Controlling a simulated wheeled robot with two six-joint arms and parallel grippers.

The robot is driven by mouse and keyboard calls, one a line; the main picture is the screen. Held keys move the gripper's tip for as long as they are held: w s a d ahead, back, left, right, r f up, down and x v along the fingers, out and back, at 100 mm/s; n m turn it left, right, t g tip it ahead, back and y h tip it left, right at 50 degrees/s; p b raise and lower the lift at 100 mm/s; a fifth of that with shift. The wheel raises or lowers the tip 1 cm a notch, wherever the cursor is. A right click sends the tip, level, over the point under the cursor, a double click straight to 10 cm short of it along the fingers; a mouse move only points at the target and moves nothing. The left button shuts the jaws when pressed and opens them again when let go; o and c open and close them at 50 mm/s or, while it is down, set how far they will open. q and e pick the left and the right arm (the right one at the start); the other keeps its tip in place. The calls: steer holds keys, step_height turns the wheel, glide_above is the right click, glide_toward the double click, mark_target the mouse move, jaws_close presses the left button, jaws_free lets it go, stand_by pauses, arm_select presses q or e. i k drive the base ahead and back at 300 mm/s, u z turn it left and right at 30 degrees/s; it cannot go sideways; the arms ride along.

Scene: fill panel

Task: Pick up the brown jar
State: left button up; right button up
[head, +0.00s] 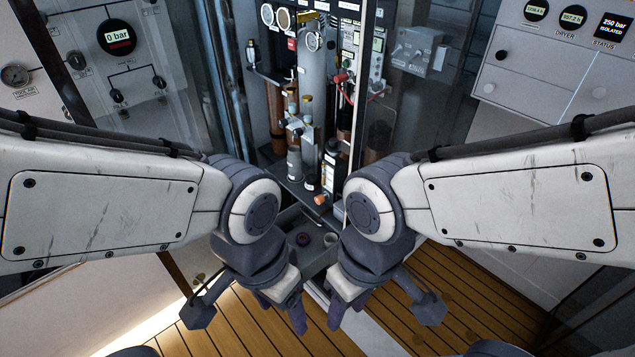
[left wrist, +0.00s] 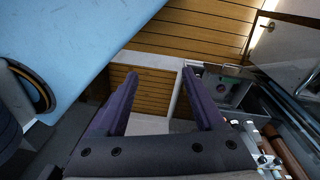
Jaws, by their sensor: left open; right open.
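No object is clearly identifiable as the brown jar. Brown cylinders (head: 376,140) also stand inside the cabinet; one shows at the lower right of the left wrist view (left wrist: 290,152). My left gripper (head: 283,312) hangs in front of the recess; in the left wrist view its two purple fingers (left wrist: 160,75) are apart with nothing between them. My right gripper (head: 347,310) hangs just to its right, open with no object visible in it.
The open cabinet (head: 312,75) holds pipes, gauges and valves. Panels with gauges (head: 118,38) stand left, and a grey panel with displays (head: 560,50) stands right. Slatted wooden floor (head: 470,295) lies below. My two grippers are close together, with little room between them.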

mark_target(312, 184)
steer(key=u, duration=0.55)
steer(key=i, duration=0.6)
steer(key=u, duration=0.45)
steer(key=i, duration=0.85)
steer(key=z, duration=0.4)
